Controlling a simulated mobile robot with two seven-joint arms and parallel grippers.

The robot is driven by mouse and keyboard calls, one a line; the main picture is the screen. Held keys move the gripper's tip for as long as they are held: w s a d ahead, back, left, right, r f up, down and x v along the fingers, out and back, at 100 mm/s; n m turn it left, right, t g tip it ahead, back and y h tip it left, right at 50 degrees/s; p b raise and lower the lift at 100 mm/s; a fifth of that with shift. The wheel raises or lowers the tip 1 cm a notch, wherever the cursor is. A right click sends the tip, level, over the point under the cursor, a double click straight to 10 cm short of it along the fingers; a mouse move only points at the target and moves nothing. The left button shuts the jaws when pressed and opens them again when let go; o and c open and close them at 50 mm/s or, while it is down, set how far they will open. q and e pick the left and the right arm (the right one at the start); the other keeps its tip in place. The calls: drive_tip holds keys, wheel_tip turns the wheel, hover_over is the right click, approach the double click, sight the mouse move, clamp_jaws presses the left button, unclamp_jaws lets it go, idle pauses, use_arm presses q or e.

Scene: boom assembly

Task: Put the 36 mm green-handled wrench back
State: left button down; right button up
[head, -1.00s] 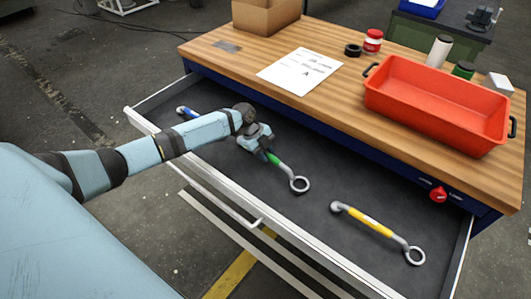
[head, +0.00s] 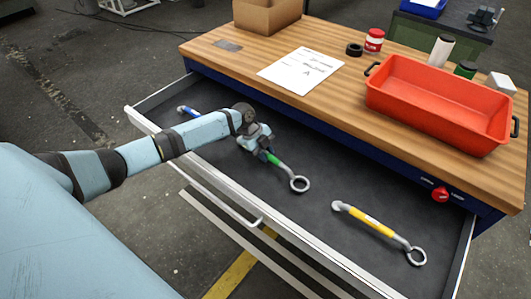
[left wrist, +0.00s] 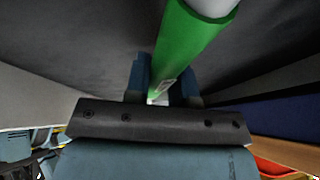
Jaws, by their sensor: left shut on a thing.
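The green-handled wrench (head: 274,160) is in the open drawer, its ring end toward the lower right. My left gripper (head: 262,150) is shut on its green handle, low over the drawer floor. In the left wrist view the green handle (left wrist: 188,48) runs up between the two fingers (left wrist: 160,85). The gripper hides the wrench's other end. I cannot tell whether the wrench touches the drawer floor. The drawer (head: 220,179) has a dark lining. My right gripper is not in view.
A yellow-handled wrench (head: 370,224) lies to the right in the drawer. A blue-handled wrench (head: 188,112) lies at the far left, partly behind my arm. On the workbench (head: 330,95) stand a red tray (head: 440,115), a paper sheet (head: 300,71) and a cardboard box (head: 266,14).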

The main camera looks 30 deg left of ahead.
use_arm(q)
drive_tip(key=shift+f, duration=0.25)
drive_tip(key=c, duration=0.9)
unclamp_jaws()
drive_tip(key=b+v, duration=0.1)
drive_tip(key=v, duration=1.3)
drive_tip(key=shift+b, duration=0.3)
